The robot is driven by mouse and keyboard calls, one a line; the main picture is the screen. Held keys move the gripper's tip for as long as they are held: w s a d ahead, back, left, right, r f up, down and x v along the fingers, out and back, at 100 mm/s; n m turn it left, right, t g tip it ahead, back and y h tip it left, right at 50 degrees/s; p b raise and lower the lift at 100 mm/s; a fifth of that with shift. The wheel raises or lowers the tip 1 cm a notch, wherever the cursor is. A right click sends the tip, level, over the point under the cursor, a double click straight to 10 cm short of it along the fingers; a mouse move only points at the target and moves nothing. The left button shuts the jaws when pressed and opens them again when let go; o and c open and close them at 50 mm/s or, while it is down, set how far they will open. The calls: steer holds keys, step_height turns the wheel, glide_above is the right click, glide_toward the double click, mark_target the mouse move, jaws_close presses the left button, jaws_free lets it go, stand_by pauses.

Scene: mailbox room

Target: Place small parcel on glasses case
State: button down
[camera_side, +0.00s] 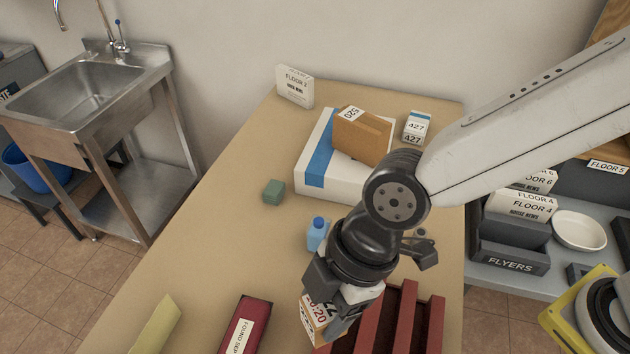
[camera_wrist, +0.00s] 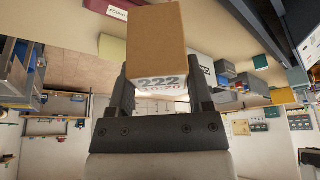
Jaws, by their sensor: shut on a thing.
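The small parcel (camera_side: 312,322) is a brown cardboard box with a white label reading 222. My gripper (camera_side: 330,300) is shut on it and holds it at the front of the table. In the wrist view the parcel (camera_wrist: 156,38) sits between both fingers of my gripper (camera_wrist: 160,82). What looks like the glasses case (camera_side: 240,328) is a dark red box with a white "FOUND SEP" tag. It lies to the left of the parcel in the side view, apart from it. Its near end is cut off by the frame. It also shows at the top of the wrist view (camera_wrist: 96,7).
A dark red slotted rack (camera_side: 408,318) stands right of my gripper. A blue bottle (camera_side: 316,236) and a green block (camera_side: 273,192) are behind. A white box with a blue stripe (camera_side: 312,180) bears a cardboard box (camera_side: 360,137). A yellow piece (camera_side: 155,325) lies front left.

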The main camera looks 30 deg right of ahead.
steer(key=shift+s, duration=0.3)
steer(key=w+a+f, duration=0.4)
steer(key=w+a, duration=0.2)
steer(key=a, duration=0.1)
glide_above(240, 338)
steer(key=shift+s+d+f, duration=0.1)
steer(key=shift+d+f, duration=0.05)
steer(key=shift+f, duration=1.15)
steer(key=shift+s+d+f, duration=0.1)
steer(key=shift+f, duration=1.2)
steer(key=shift+w+a+f, duration=0.1)
steer(key=shift+a+f, duration=0.05)
steer(key=shift+f, duration=0.1)
steer(key=shift+w+f, duration=0.1)
steer(key=shift+f, duration=1.5)
steer(key=shift+f, duration=0.1)
